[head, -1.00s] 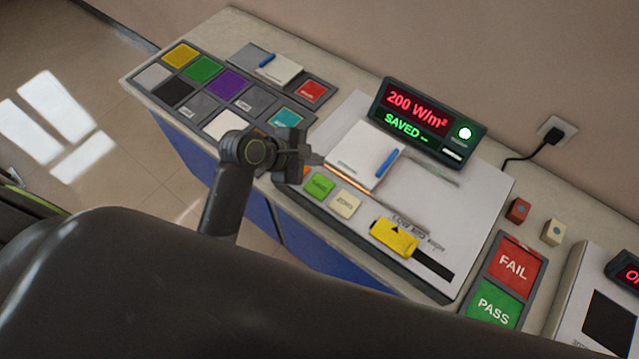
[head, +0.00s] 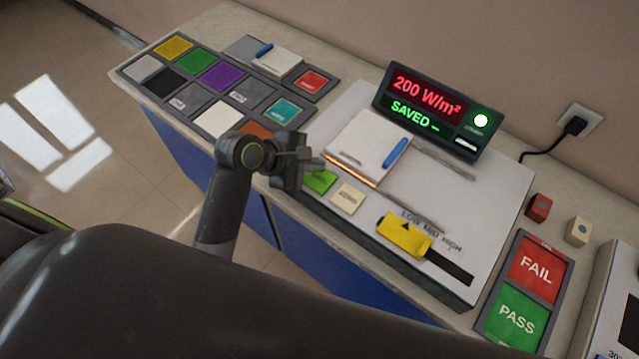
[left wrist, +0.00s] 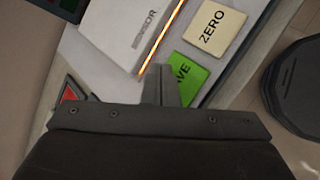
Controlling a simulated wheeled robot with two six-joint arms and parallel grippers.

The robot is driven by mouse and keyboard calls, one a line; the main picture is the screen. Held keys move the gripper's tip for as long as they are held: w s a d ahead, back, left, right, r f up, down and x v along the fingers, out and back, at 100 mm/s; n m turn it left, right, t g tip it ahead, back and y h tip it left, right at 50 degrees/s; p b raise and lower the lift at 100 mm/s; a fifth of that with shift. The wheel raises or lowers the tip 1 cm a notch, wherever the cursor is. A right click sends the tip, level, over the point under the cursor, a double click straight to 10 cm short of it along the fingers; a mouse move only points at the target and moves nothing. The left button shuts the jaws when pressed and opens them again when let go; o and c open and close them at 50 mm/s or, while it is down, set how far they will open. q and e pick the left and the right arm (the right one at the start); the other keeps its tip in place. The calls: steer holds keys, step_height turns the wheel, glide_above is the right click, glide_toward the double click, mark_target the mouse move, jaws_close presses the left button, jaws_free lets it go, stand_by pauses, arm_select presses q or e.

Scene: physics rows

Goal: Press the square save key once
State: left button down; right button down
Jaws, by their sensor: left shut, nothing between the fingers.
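The green square save key (head: 321,182) lies on the pale instrument panel, beside the cream ZERO key (head: 347,198). My left gripper (head: 314,163) is shut and empty, right at the green key's far edge, and covers part of it. In the left wrist view the shut fingertips (left wrist: 163,82) overlap the green key (left wrist: 186,78), hiding the start of its label; "VE" shows. I cannot tell whether they touch it. The display (head: 428,107) reads "200 W/m²" and "SAVED –", with a lit round lamp (head: 481,121). My right gripper is out of view.
A white sensor block (head: 362,145) with a blue marker stands just behind the keys. A yellow slider (head: 404,236) sits to the right under LOW MID HIGH. Coloured tiles (head: 221,76) lie at the left; FAIL and PASS pads (head: 538,268) at the right.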

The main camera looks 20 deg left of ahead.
mark_target(324, 176)
arm_select(q)
step_height(324, 176, down, 2)
stand_by(2.1)
steer(key=shift+f, duration=0.45)
steer(key=shift+s+f+p, duration=0.1)
steer(key=shift+f+p, duration=0.2)
steer(key=shift+f, duration=0.15)
stand_by(0.7)
steer(key=shift+r+p, duration=0.9)
steer(key=shift+p, duration=0.5)
